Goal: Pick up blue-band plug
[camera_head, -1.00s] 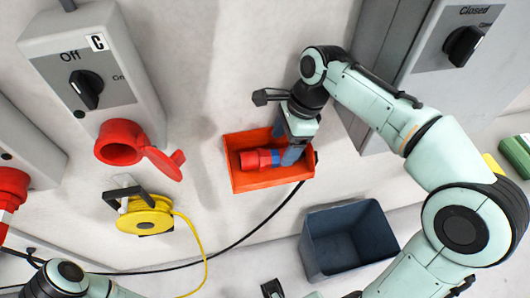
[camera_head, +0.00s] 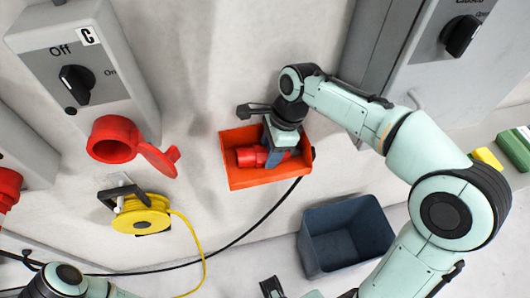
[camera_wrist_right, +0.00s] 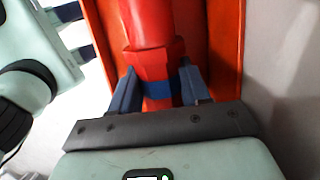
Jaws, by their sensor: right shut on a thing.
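The blue-band plug (camera_head: 250,157) is a red cylinder lying in an orange wall box (camera_head: 262,178). In the right wrist view the plug (camera_wrist_right: 150,50) shows its blue band (camera_wrist_right: 160,88) between the two fingers. My right gripper (camera_head: 274,158) reaches into the box from above and is shut on the plug at the band. It also shows in the right wrist view (camera_wrist_right: 158,85). The plug's far end is hidden by the gripper in the head view.
A grey switch box marked C, with its knob (camera_head: 76,84) by "Off", carries a red socket with an open lid (camera_head: 112,140). A yellow cable reel (camera_head: 142,215) hangs below. A dark blue bin (camera_head: 345,238) stands at lower right. A black cable runs from the orange box.

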